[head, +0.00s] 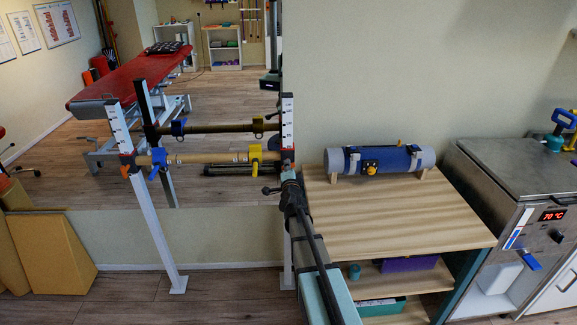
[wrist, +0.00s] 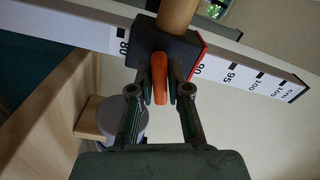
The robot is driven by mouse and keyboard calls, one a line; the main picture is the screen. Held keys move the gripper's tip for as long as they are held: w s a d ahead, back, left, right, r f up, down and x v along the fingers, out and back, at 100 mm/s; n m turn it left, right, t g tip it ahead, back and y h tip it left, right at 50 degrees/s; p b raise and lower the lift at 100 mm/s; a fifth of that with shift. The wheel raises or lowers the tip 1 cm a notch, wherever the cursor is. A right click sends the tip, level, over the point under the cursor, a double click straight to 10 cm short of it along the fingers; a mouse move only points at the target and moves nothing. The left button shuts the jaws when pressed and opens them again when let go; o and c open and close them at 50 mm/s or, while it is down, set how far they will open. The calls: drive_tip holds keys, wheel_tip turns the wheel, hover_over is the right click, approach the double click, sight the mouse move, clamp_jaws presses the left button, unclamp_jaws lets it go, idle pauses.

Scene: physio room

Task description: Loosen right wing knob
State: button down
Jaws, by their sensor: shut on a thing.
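In the wrist view, the orange wing knob (wrist: 160,80) stands on edge in front of a dark clamp block (wrist: 165,50) on the right post. My gripper (wrist: 160,88) has one finger on each side of the knob and is shut on it. A wooden bar (wrist: 178,14) runs out beyond the block. The scaled post (wrist: 265,78) crosses behind, with marks around 80 to 100. In the head view, my gripper (head: 288,174) is at the right post (head: 287,120), and largely hides the right knob. The left post (head: 150,220) carries another orange knob (head: 124,172).
A yellow clamp (head: 255,158) and a blue clamp (head: 158,158) sit on the wooden bar. Right of my arm, a wooden table (head: 400,215) bears a grey-blue roll (head: 379,160). A steel heater unit (head: 510,185) stands further right. A wall mirror (head: 225,95) is behind the bar.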

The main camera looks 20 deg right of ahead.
drive_tip(key=n+p, duration=0.3)
drive_tip(key=n, duration=0.4)
drive_tip(key=shift+r+p, duration=0.15)
drive_tip(key=shift+p, duration=0.25)
drive_tip(key=n+p, duration=0.1)
drive_tip(key=n, duration=0.3)
drive_tip(key=shift+p, duration=0.35)
drive_tip(key=shift+n+p, duration=0.6)
drive_tip(key=shift+n, duration=0.9)
drive_tip(key=c, duration=1.1)
unclamp_jaws()
